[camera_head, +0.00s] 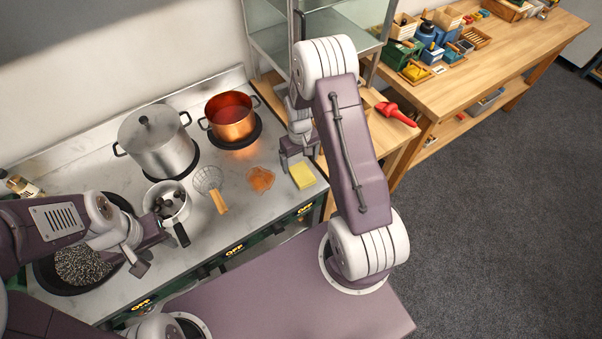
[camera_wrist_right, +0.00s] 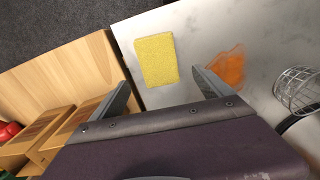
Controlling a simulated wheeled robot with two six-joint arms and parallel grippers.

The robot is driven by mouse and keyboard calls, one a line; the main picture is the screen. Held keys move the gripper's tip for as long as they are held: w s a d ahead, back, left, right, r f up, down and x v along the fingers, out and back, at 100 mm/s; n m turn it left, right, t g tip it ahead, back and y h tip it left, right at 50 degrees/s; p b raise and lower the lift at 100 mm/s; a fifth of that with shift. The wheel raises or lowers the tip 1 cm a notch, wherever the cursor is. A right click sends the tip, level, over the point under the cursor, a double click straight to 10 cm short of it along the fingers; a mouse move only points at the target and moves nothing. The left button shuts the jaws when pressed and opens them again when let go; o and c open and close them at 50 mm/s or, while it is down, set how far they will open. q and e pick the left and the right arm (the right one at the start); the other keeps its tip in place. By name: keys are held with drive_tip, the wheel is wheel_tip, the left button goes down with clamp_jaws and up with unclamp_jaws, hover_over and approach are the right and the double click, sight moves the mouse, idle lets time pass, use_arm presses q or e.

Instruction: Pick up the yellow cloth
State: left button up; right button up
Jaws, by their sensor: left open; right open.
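The yellow cloth (camera_head: 302,175) is a flat rectangle lying on the grey counter near its right end. It also shows in the right wrist view (camera_wrist_right: 156,60), just beyond the fingertips. An orange-brown stain (camera_head: 261,179) lies on the counter to its left. My right gripper (camera_head: 297,155) is open and empty, right behind the cloth in the head view. In the right wrist view its two fingers (camera_wrist_right: 160,85) are spread wide, with the cloth ahead between them. My left gripper (camera_head: 150,250) is open by the black pan at the left end of the counter.
A wire strainer (camera_head: 209,181) with a wooden handle and a white saucepan (camera_head: 167,201) of dark chestnuts stand left of the stain. A steel pot (camera_head: 157,142) and a copper pot (camera_head: 232,117) stand behind. A wooden table (camera_head: 440,92) adjoins on the right.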

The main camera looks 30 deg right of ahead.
sight(300, 171)
drive_tip(key=shift+d+f, duration=0.1)
drive_tip(key=shift+f, duration=0.25)
wheel_tip(300, 171, down, 5)
drive_tip(key=shift+s+r+p, duration=0.15)
drive_tip(key=shift+p, duration=0.7)
drive_tip(key=c, duration=1.5)
drive_tip(key=shift+o, duration=0.2)
drive_tip(key=shift+r, duration=0.25)
drive_tip(key=r+b, duration=0.1)
drive_tip(key=r, duration=0.1)
drive_tip(key=s+r, duration=0.1)
drive_tip(key=r, duration=0.1)
drive_tip(key=shift+d+b, duration=0.1)
drive_tip(key=shift+b, duration=0.25)
drive_tip(key=s+d+r+b, duration=0.1)
drive_tip(key=s+d+r, duration=0.1)
drive_tip(key=s+r, duration=0.4)
drive_tip(key=s, duration=0.4)
drive_tip(key=shift+d+r+b, duration=0.15)
drive_tip(key=shift+d+b, duration=0.15)
drive_tip(key=shift+d, duration=0.05)
drive_tip(key=shift+s, duration=0.1)
